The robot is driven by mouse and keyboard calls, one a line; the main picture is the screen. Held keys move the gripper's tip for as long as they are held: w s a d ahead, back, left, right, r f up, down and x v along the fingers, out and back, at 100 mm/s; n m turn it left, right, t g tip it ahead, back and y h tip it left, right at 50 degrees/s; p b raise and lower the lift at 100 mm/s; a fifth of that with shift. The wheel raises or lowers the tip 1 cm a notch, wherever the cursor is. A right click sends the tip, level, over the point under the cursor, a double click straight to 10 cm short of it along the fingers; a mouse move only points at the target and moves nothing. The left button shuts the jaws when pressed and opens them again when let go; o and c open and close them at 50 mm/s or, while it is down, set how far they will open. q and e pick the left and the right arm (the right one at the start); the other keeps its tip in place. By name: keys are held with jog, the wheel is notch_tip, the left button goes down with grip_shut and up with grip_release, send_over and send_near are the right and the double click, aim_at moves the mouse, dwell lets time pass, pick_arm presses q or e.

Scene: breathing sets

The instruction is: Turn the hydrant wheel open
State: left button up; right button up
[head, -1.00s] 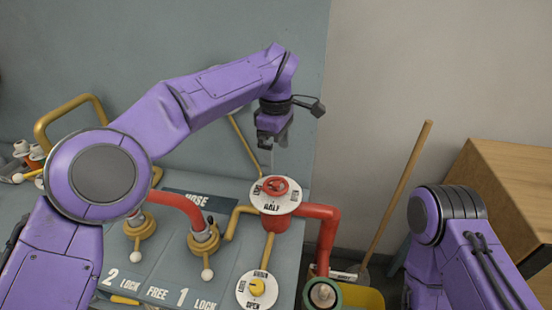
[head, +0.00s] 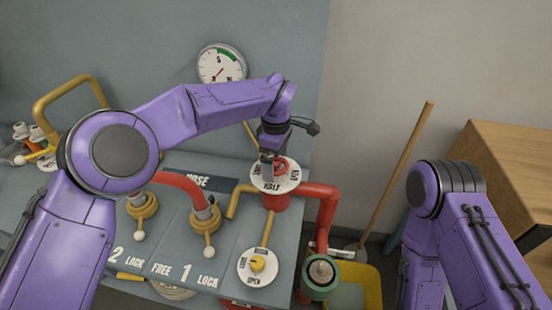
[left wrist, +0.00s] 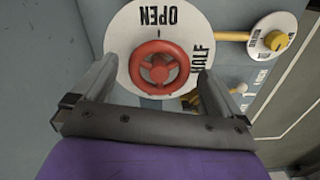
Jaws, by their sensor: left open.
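The red hydrant wheel (left wrist: 160,68) sits at the middle of a white round dial plate (left wrist: 128,30) marked OPEN and HALF in the left wrist view. In the head view the wheel (head: 281,166) is partly hidden by my left gripper (head: 268,160), and its plate (head: 272,185) tops a red pipe. In the left wrist view my left gripper (left wrist: 152,82) is open, with one finger on each side of the wheel; whether they touch it I cannot tell. My right arm shows at the right of the head view, but its gripper is out of view.
A yellow knob (head: 257,263) on a white dial, two hose valves with white-ball levers (head: 205,246) and a pressure gauge (head: 221,64) are close by. A broom handle (head: 398,175), a yellow bucket (head: 372,290) and a wooden cabinet (head: 500,170) stand to the right.

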pick_arm(q)
jog(key=shift+w, duration=0.1)
jog(key=c, duration=1.1)
jog(key=shift+o, duration=0.3)
